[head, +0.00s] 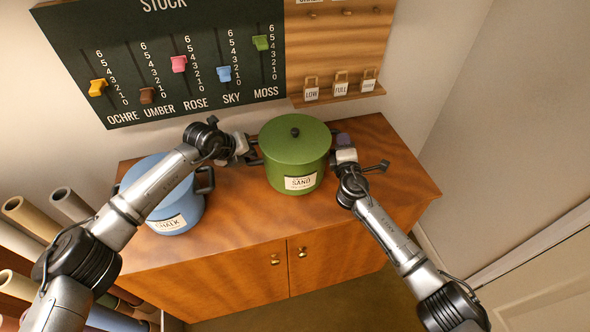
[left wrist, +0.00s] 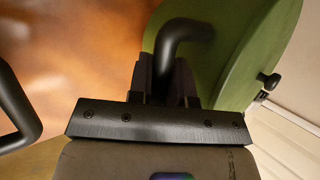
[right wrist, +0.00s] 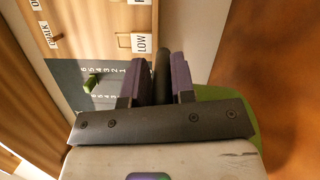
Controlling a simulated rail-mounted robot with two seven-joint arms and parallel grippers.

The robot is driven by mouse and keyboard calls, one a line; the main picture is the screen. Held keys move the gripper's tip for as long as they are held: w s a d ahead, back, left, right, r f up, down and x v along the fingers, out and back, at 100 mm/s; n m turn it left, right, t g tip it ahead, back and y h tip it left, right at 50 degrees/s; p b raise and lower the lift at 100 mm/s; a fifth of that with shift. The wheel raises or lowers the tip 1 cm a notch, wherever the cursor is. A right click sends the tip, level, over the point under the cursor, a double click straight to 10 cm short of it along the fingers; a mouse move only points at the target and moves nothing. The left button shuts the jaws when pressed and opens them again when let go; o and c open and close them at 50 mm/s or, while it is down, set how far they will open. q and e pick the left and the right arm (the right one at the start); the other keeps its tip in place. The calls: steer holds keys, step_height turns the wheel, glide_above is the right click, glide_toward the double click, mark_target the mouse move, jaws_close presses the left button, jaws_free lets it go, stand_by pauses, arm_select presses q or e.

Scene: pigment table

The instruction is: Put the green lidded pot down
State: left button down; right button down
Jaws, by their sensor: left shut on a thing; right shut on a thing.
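The green lidded pot (head: 291,171) has a black lid knob and a label reading SAND. It is upright over the wooden cabinet top, right of the blue pot; I cannot tell whether its base touches the wood. My left gripper (head: 254,150) is shut on its left handle, and the black handle shows between the fingers in the left wrist view (left wrist: 172,75). My right gripper (head: 336,155) is at its right side, shut on the other handle, seen as a dark bar between the fingers in the right wrist view (right wrist: 162,80). Part of the pot (right wrist: 240,105) shows behind that gripper.
A blue pot (head: 186,209) labelled CHALK stands left on the cabinet top (head: 238,225), partly behind my left arm. A stock board (head: 160,60) with sliders and a wooden panel with small tags (head: 340,85) are on the wall behind. The cabinet top right of the green pot is clear.

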arm_select(q)
steer(key=shift+r, duration=0.3)
arm_select(e)
steer(key=shift+s+r, duration=0.1)
stand_by(0.4)
